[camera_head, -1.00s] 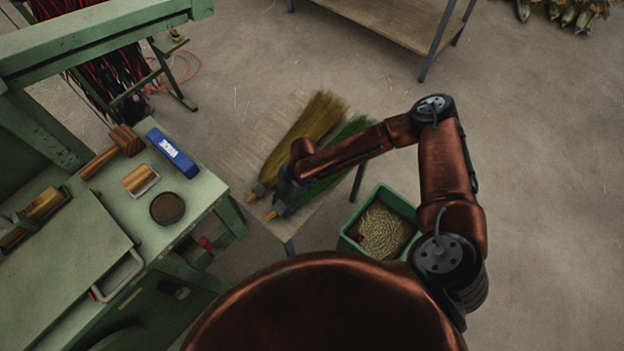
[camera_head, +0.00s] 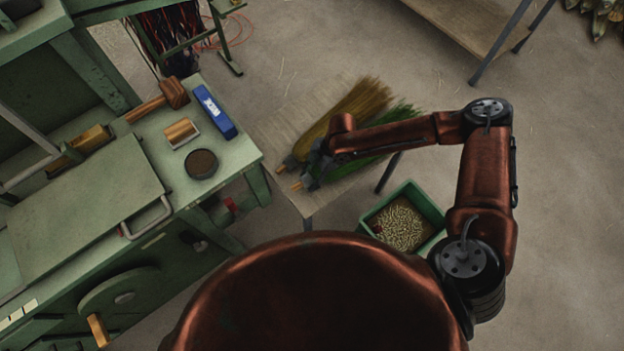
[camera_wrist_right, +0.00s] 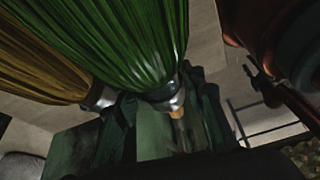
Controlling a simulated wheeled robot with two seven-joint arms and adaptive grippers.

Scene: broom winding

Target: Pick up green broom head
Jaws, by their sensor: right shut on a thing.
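The green broom head (camera_head: 378,164) lies on the small low table (camera_head: 277,137), its bristles pointing to the upper right. My right arm covers part of it in the head view. My right gripper (camera_head: 309,177) is shut on it near its metal collar and short wooden stub. In the right wrist view the green bristles (camera_wrist_right: 125,40) fill the upper middle, and the collar (camera_wrist_right: 172,100) sits at the gripper (camera_wrist_right: 170,120). I cannot tell whether the broom head is lifted off the table. My left gripper is not in view.
A yellow-brown broom head (camera_head: 345,108) lies right beside the green one. A green bin (camera_head: 436,212) of pale pieces stands near the table's right side. The green workbench (camera_head: 235,165) on the left holds a mallet (camera_head: 165,97), a blue box (camera_head: 214,110) and a round tin (camera_head: 201,163).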

